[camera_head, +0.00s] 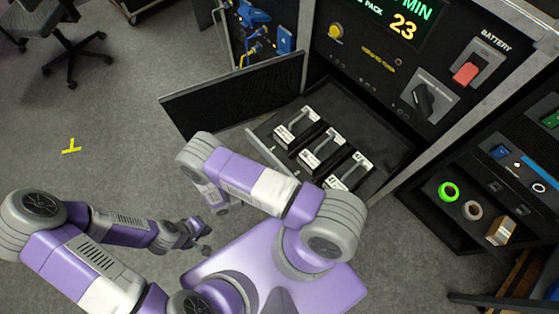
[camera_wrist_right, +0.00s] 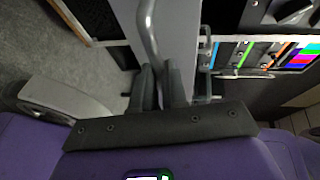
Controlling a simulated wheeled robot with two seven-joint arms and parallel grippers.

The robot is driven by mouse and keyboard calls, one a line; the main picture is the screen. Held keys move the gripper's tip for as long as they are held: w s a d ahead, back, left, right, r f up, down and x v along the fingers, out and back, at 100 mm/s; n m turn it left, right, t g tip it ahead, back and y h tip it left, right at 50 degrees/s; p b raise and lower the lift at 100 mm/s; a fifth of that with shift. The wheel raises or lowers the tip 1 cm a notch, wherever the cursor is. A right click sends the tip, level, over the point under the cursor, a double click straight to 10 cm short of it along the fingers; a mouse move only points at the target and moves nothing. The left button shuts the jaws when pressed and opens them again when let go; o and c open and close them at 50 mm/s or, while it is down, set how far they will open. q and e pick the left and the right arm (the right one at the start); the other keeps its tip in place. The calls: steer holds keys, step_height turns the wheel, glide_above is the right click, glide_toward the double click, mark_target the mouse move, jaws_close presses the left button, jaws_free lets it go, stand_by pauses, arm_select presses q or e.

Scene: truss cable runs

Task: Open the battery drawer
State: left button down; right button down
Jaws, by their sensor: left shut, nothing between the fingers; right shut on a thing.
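The battery drawer (camera_head: 262,147) is pulled out from the black cabinet. Three black-and-white batteries (camera_head: 322,149) with handles lie in a row inside it. My right arm reaches over the drawer's front, hiding its handle and my right gripper's tips in the head view. In the right wrist view, my right gripper (camera_wrist_right: 160,72) is shut on a curved grey metal handle (camera_wrist_right: 146,28) in front of a light grey panel. My left gripper (camera_head: 202,241) is shut and empty, low over the floor on the left, away from the drawer.
A black panel (camera_head: 235,95) stands out to the drawer's left. Above the drawer are a lit display (camera_head: 403,22), a dark knob (camera_head: 424,101) and a red battery switch (camera_head: 466,73). A shelf at right holds a green tape roll (camera_head: 448,191). Open carpet lies left.

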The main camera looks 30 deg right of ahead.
steer(key=shift+a, duration=0.1)
steer(key=c, duration=1.2)
jaws_free()
steer(key=o, duration=0.7)
step_height(320, 180, up, 10)
steer(key=p, duration=0.3)
steer(key=shift+w+f+p, duration=0.1)
steer(key=shift+f+p, duration=0.15)
steer(key=shift+p, duration=0.05)
steer(key=shift+r, duration=0.35)
steer(key=shift+c, duration=0.4)
steer(key=shift+r, duration=0.15)
steer(key=c, duration=0.6)
steer(key=shift+f, duration=0.3)
